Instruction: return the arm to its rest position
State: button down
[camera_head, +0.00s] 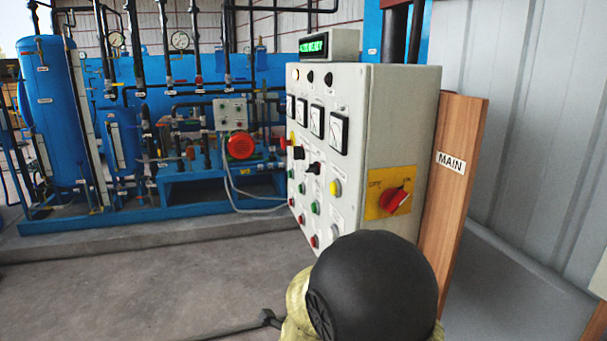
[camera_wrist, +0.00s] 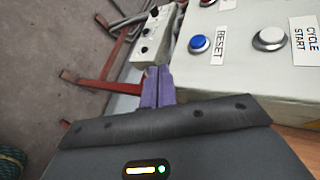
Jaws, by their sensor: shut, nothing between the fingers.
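My gripper (camera_wrist: 158,88) shows in the wrist view as two purple fingers side by side. They are closed together with nothing between them. The fingertips are just left of a pale panel (camera_wrist: 240,75) with a blue button (camera_wrist: 199,43) labelled RESET and a white button (camera_wrist: 269,38) labelled CYCLE START. Whether the fingers touch the panel's edge I cannot tell. In the head view a rounded black and yellowish part of my arm is at the bottom centre, and the fingers cannot be made out.
A grey control cabinet (camera_head: 385,125) with a red rotary switch (camera_head: 394,200) stands behind my arm, beside a wooden board (camera_head: 455,180) marked MAIN. Blue tanks (camera_head: 55,110) and pipework stand at the back left. In the wrist view, a red metal frame (camera_wrist: 105,85) lies left of the fingers. Open floor (camera_head: 130,295) is at left.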

jog(key=s+d+r+n+g+y+p, duration=0.1)
jog(key=s+d+r+n+g+p, duration=0.1)
jog(key=s+d+n, duration=0.4)
jog(key=s+d+r+n+g+y+p, duration=0.1)
jog(key=s+d+n+g+p, duration=0.3)
jog(key=s+n, duration=0.9)
jog(key=d+r+n+g, duration=0.1)
jog(key=d+g, duration=0.2)
jog(key=shift+s+n, duration=0.15)
jog(key=shift+n, duration=0.15)
jog(key=shift+d+r, duration=0.1)
jog(key=shift+d, duration=0.05)
jog(key=shift+w, duration=0.2)
jog(key=shift+s+a, duration=0.15)
jog(key=shift+a, duration=0.05)
jog(key=shift+s+d, duration=0.1)
